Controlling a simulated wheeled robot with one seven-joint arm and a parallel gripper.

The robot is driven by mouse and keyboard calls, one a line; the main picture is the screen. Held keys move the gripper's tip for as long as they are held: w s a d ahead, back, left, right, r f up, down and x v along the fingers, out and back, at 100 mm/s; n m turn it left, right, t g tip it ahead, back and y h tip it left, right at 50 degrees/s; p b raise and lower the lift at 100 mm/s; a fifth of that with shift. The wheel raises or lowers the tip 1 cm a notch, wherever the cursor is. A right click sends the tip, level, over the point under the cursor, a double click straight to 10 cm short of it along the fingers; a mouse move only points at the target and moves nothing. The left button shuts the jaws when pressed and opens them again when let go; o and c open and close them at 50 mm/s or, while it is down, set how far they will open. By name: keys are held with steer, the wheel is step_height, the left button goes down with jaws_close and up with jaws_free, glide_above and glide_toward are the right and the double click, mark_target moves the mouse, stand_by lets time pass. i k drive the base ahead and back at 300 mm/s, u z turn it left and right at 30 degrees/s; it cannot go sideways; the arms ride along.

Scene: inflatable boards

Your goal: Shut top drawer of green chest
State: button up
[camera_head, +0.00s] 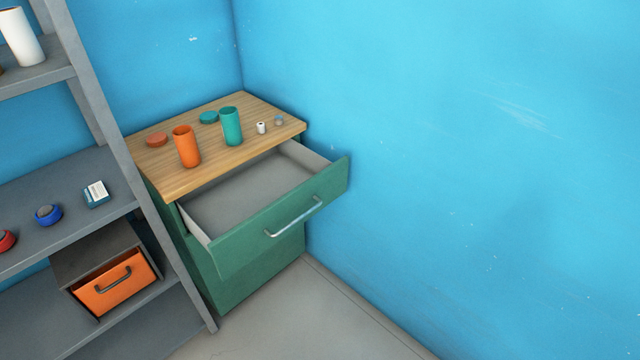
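The green chest (252,284) stands in the corner against the blue walls, with a wooden top (178,180). Its top drawer (240,236) is pulled well out toward the viewer and to the lower right. The drawer's grey inside (245,190) shows and looks empty. A metal bar handle (295,219) is on the drawer's green front. The chest front below the drawer is flush. My gripper is not in view.
An orange cup (187,146), a teal cup (231,126), two lids and small items stand on the chest top. A grey shelf unit (130,170) on the left holds an orange drawer box (115,288). Grey floor (310,315) is clear in front.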

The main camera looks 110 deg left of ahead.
mark_target(239, 214)
steer(key=u, duration=4.8)
steer(key=i, duration=1.05)
steer(key=z, duration=0.9)
